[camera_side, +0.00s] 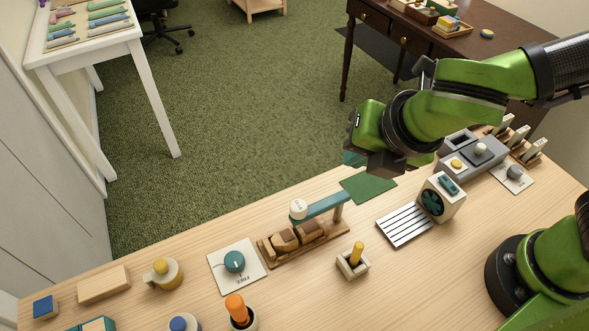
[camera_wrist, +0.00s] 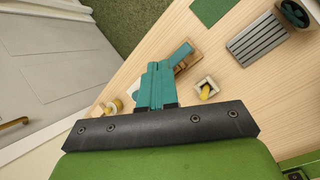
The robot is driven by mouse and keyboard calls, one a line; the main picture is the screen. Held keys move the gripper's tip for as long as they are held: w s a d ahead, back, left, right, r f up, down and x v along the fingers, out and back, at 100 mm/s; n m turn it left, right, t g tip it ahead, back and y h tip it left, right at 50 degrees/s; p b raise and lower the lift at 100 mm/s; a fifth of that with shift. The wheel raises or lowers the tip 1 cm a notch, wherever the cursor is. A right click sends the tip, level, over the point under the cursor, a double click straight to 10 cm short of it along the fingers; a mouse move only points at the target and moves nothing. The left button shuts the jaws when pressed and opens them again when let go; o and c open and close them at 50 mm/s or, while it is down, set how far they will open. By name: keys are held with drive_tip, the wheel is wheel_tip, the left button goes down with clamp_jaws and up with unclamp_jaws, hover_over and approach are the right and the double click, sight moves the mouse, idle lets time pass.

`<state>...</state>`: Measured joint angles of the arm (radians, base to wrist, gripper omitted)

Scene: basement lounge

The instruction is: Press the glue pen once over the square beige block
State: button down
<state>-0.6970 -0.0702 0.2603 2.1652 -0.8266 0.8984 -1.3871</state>
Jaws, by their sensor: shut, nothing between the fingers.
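A short yellow stick (camera_side: 357,250), possibly the glue pen, stands in a small square beige block (camera_side: 352,270) near the table's middle. The block (camera_wrist: 199,93) and yellow stick (camera_wrist: 205,91) also show in the wrist view, right of my fingers. I cannot tell for sure which thing is the glue pen. An orange-handled tool (camera_side: 236,308) stands in a round holder at the front. My gripper (camera_side: 353,159) is raised above the table's far edge in the side view. Its teal fingers (camera_wrist: 155,84) are together and empty, apart from the block.
A wooden stand with a teal arm (camera_side: 322,204) rises behind the block. A slatted grey plate (camera_side: 405,225) and fan box (camera_side: 440,198) are right.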

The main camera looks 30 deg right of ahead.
sight(302, 210)
drive_tip(key=w+a+r+n+t+y, duration=0.1)
drive_tip(key=a+n, duration=0.7)
drive_tip(key=n, duration=1.1)
drive_tip(key=shift+w+r+t+y, duration=0.3)
drive_tip(key=shift+w+r+t, duration=0.05)
drive_tip(key=shift+r+t, duration=0.5)
drive_tip(key=shift+f, duration=0.2)
drive_tip(key=shift+f, duration=4.3)
drive_tip(key=shift+f, duration=0.1)
drive_tip(key=shift+f, duration=0.3)
